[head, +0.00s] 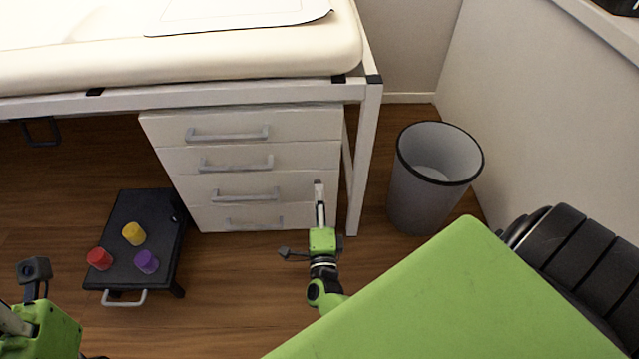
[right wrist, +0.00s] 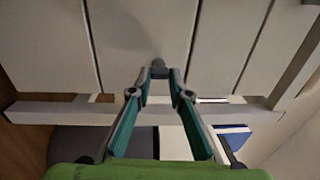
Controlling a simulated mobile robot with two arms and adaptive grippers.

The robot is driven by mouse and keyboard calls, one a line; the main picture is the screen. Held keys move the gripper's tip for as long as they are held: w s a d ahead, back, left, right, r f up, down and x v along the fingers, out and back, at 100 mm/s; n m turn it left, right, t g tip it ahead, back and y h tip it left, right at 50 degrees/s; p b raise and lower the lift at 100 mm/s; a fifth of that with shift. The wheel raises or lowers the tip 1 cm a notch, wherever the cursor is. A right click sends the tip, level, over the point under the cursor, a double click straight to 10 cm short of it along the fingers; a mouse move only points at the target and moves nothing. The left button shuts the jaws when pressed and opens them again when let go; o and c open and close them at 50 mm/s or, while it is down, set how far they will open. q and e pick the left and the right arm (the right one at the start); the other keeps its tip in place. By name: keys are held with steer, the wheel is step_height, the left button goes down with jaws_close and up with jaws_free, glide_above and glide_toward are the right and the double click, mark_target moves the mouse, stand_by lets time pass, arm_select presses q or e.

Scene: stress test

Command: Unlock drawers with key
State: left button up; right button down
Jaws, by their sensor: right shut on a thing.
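The white drawer cabinet (head: 245,155) with grey handles stands under the bed. All its drawers look closed. My right gripper (head: 319,186) is in front of the right part of the cabinet's lower drawers. In the right wrist view its fingers (right wrist: 159,72) are closed together at the tips on a small grey piece, the key (right wrist: 158,62), mostly hidden between them. The key's end is at or very near a pale drawer front (right wrist: 140,30); I cannot tell whether it is in a lock. My left gripper (head: 35,272) is partly in view at the lower left, its jaws unclear.
A black step stool (head: 150,205) stands left of the cabinet and holds red (head: 99,258), yellow (head: 133,233) and purple (head: 147,261) cups. A grey bin (head: 410,195) is right of the cabinet. The bed frame (head: 230,94) overhangs the cabinet. Wooden floor below the drawers is clear.

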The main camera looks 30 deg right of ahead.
stand_by(0.4)
steer(key=c, duration=1.9)
jaws_free()
steer(key=s+a+m+g+h+b, duration=0.15)
steer(key=s+a+m+b, duration=0.7)
steer(key=m, duration=1.05)
steer(key=r+n+t+p, duration=0.2)
steer(key=r+n, duration=0.2)
steer(key=r, duration=0.6)
steer(key=s+a+r+n+t+h+p, duration=0.1)
steer(key=r+n+t, duration=0.2)
steer(key=r, duration=0.7)
steer(key=r+n+t+p, duration=0.2)
steer(key=r+n+t, duration=0.1)
steer(key=r+n, duration=0.4)
steer(key=shift+s+a+r+t+p, duration=0.1)
steer(key=shift+s+r+t+p, duration=0.1)
steer(key=shift+r, duration=0.65)
steer(key=shift+s+a+r+t+p, duration=0.1)
steer(key=shift+s+r+p, duration=0.1)
steer(key=shift+r, duration=0.65)
